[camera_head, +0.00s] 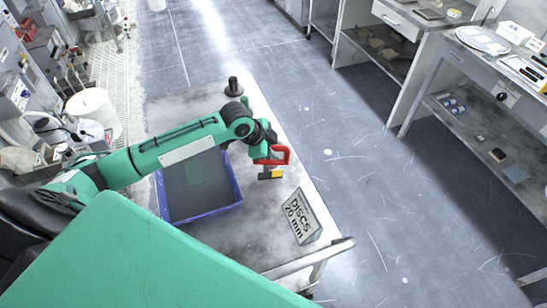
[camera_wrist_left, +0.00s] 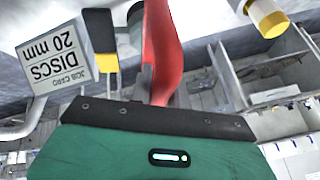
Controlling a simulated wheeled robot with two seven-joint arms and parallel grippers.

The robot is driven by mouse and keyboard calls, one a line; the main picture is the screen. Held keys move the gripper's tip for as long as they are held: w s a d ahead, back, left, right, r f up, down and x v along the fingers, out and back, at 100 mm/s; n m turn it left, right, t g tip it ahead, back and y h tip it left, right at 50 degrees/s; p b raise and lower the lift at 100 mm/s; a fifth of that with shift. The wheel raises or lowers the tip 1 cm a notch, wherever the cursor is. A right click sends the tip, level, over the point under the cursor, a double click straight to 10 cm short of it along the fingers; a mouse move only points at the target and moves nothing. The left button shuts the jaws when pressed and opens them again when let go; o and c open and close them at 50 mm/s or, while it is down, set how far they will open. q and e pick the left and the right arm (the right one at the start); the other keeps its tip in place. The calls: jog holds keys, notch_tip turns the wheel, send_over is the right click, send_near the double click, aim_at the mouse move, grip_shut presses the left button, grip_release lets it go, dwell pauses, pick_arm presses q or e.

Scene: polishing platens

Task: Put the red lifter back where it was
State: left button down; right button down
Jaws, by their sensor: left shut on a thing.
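The red lifter (camera_head: 284,153) is held by my left gripper (camera_head: 271,160), above the right side of the work table. It is a red, handle-like piece; a yellow and black part (camera_head: 271,174) shows just below it, and I cannot tell whether that belongs to the lifter. In the left wrist view the red lifter (camera_wrist_left: 162,50) rises in front of the gripper, with a yellow and black piece (camera_wrist_left: 101,38) to its left. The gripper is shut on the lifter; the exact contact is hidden. My right gripper is out of view.
A blue-rimmed tray (camera_head: 204,212) stands on the table under my left arm. A sign reading "DISCS 20 mm" (camera_head: 301,216) stands nearby; it also shows in the left wrist view (camera_wrist_left: 58,50). A black knobbed piece (camera_head: 233,88) stands at the table's far end. Open floor lies to the right.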

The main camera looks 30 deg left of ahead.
aim_at(273, 160)
pick_arm(q)
jog(key=shift+f+p, duration=0.4)
jog(key=shift+f, duration=1.6)
jog(key=c, duration=1.7)
grip_release()
jog(key=shift+f, duration=0.2)
jog(key=o, duration=0.4)
jog(key=shift+r, duration=0.15)
jog(key=b+v, duration=0.2)
jog(key=v, duration=1)
jog(key=shift+d, duration=0.1)
